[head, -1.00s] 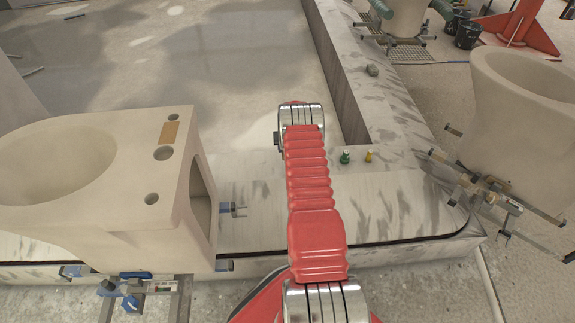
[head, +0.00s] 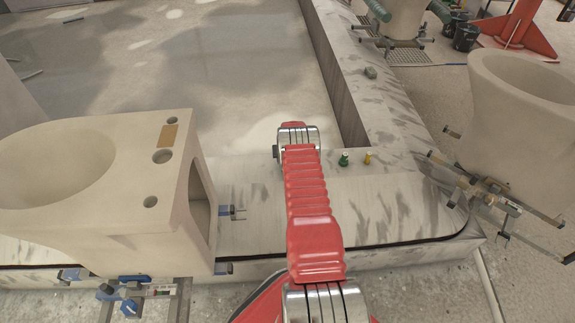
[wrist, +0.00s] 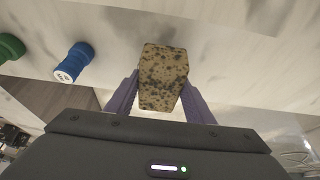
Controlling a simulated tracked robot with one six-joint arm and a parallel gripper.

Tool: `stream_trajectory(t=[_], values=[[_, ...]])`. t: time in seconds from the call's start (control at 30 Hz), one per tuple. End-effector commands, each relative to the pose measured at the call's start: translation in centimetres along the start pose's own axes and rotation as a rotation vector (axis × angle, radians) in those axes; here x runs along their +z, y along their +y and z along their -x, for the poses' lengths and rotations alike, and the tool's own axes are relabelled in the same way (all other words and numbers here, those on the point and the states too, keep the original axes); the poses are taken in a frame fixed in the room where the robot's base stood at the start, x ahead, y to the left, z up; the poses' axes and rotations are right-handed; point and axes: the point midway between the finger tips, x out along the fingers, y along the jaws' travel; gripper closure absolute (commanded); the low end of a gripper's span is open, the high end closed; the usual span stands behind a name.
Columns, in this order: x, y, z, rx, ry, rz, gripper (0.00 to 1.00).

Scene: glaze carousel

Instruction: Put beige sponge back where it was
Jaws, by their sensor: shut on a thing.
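In the wrist view my gripper (wrist: 160,90) is shut on a beige block with dark specks, the beige sponge (wrist: 163,75). Its purple fingers press on the two sides of the sponge. The pale, grey-streaked surface (wrist: 215,50) lies behind it; I cannot tell if the sponge touches it. In the head view my red arm reaches out over the streaked ledge (head: 400,210), and the gripper and sponge are hidden behind it.
A beige ceramic bowl (head: 110,200) stands at left, another (head: 520,110) at right. A small grey block (head: 370,72) lies farther along the ledge.

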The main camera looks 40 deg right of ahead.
Motion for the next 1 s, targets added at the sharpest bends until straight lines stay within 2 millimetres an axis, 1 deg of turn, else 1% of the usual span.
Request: stream_trajectory(t=[0.2,0.33,0.7,0.97,1.0], values=[[1.0,0.0,-2.2,0.0,-0.001,0.0,0.7],[1.3,0.0,-3.0,0.0,0.0,0.0,0.7],[1.4,0.0,-3.2,0.0,0.0,0.0,0.7],[1.7,0.0,-3.8,0.0,-0.001,0.0,0.7],[1.7,0.0,-3.9,0.0,-0.001,0.0,0.51]])
